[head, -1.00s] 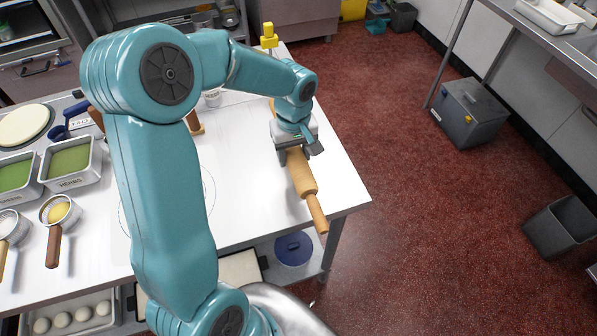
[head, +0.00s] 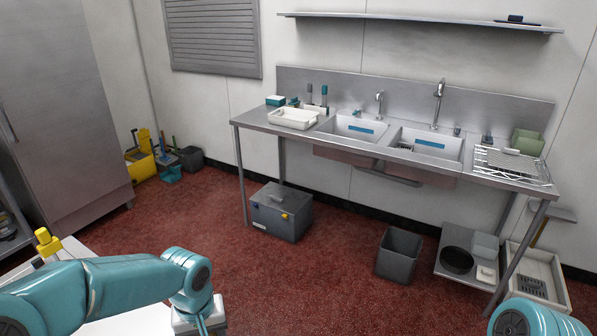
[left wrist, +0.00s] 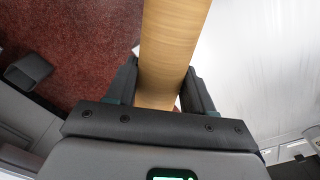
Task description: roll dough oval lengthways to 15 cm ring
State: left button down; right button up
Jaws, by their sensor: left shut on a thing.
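My left gripper (left wrist: 161,82) is shut on the wooden rolling pin (left wrist: 174,40) in the left wrist view, one finger on each side of the smooth barrel. In the head view my left arm reaches over the table corner at lower left, and its fingers are cut off by the bottom edge. The white worktable (left wrist: 262,62) lies to the right of the pin in the left wrist view, with red floor to its left. The dough oval and the ring are in neither current view. Only a link of my right arm shows at lower right; its gripper is out of frame.
A steel sink bench (head: 262,122) stands along the back wall. Under and before it are a grey box (head: 281,212), a grey bin (head: 399,254) and a low shelf with a dark pan (head: 458,261). Open red floor (head: 310,285) lies between.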

pick_arm(q)
jog(key=shift+w+d+m, duration=0.15)
jog(key=shift+d+m, duration=0.1)
jog(key=shift+m, duration=0.45)
jog(key=shift+w+a+m, duration=0.1)
jog(key=shift+w+m, duration=0.1)
jog(key=shift+m, duration=0.6)
jog(key=shift+s+m, duration=0.1)
jog(key=shift+m, duration=0.4)
